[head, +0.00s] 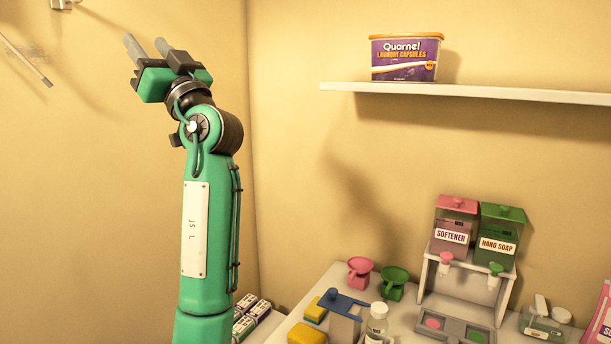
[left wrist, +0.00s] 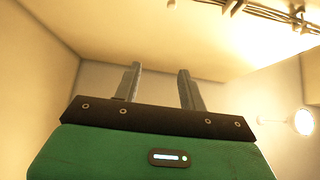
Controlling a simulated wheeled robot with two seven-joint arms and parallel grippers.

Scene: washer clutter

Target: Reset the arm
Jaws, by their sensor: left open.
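My left arm rises from the bottom of the head view, green with a white label plate. Its left gripper (head: 147,47) is held high in front of the yellow wall, pointing up and to the left. Its two grey fingers are apart with nothing between them. In the left wrist view the same left gripper (left wrist: 158,88) is open and empty, with the ceiling and walls beyond it. My right gripper is not seen in either view.
A white shelf (head: 466,94) at the right holds a purple laundry capsules tub (head: 405,60). Below, a white counter (head: 330,283) carries softener (head: 452,232) and hand soap (head: 497,240) dispensers, small scales and a clear bottle (head: 377,325). A lamp (left wrist: 303,122) shows in the left wrist view. The space around the gripper is clear.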

